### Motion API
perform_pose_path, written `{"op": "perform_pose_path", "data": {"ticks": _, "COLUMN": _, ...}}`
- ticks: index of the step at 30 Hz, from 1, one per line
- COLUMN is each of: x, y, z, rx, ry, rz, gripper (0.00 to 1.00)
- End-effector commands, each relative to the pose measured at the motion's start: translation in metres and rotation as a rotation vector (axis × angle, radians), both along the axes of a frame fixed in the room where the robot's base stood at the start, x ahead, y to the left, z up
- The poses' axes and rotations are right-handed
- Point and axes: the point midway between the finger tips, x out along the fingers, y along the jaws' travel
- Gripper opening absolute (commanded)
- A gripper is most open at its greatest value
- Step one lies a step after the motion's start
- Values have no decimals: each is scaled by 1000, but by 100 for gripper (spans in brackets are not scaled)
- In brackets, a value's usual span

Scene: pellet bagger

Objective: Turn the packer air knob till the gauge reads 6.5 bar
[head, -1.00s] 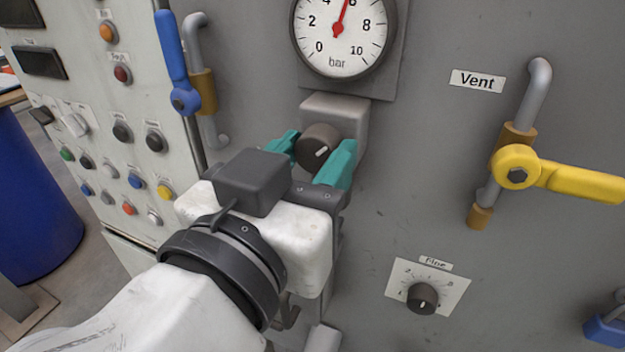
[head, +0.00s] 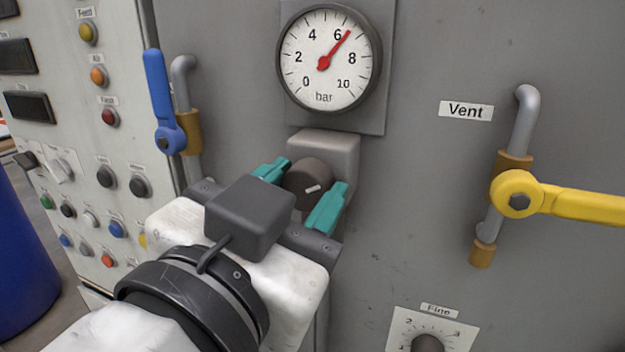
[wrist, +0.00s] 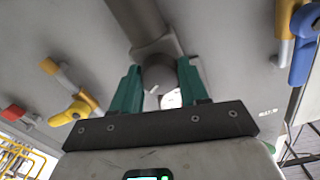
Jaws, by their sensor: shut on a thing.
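The packer air knob (head: 308,185) is dark and round with a white mark, on a grey block under the gauge. My gripper (head: 298,194) is shut on it, one teal finger on each side. The round gauge (head: 318,90) has a red needle a little past 6, at about 6.5 bar. In the wrist view, the knob (wrist: 158,76) sits between the fingers.
A yellow vent lever (head: 580,204) sticks out at right, by its pipe. A blue lever (head: 161,105) stands upright at left, near a panel of coloured buttons (head: 108,116). A smaller knob labelled Fine (head: 428,344) is at the lower edge.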

Motion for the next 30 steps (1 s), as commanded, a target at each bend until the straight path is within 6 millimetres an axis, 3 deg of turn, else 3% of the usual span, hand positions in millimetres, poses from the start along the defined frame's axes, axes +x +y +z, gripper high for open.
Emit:
{"op": "perform_pose_path", "data": {"ticks": 2, "x": 0, "y": 0, "z": -1, "rx": 0, "ry": 5, "rz": 0, "gripper": 13}}
{"op": "perform_pose_path", "data": {"ticks": 3, "x": 0, "y": 0, "z": -1, "rx": 0, "ry": 5, "rz": 0, "gripper": 45}}
{"op": "perform_pose_path", "data": {"ticks": 11, "x": 0, "y": 0, "z": -1, "rx": -1, "ry": 2, "rz": 1, "gripper": 69}}
{"op": "perform_pose_path", "data": {"ticks": 21, "x": -6, "y": 3, "z": 0, "rx": -1, "ry": 1, "rz": 2, "gripper": 69}}
{"op": "perform_pose_path", "data": {"ticks": 30, "x": -55, "y": 21, "z": -1, "rx": -1, "ry": 1, "rz": 6, "gripper": 69}}
